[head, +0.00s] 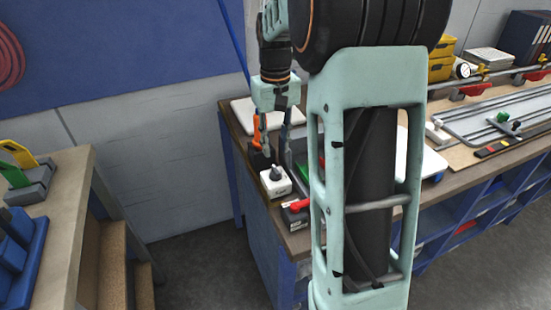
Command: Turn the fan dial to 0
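A small white box with a dial knob on top (276,180) sits near the left end of the workbench; it looks like the fan dial. The knob is pale with a dark part at its base. The setting it points to is too small to read. My gripper (274,153) points down just above and behind the dial in the picture. Its two fingers are apart with nothing seen between them. I cannot tell whether a fingertip touches anything.
An orange-handled item (258,133) stands close behind my gripper. A dark box with a red lever (298,205) is in front of the dial, partly hidden by my arm. The workbench (292,240) ends at the left; another table (62,190) stands beyond a floor gap.

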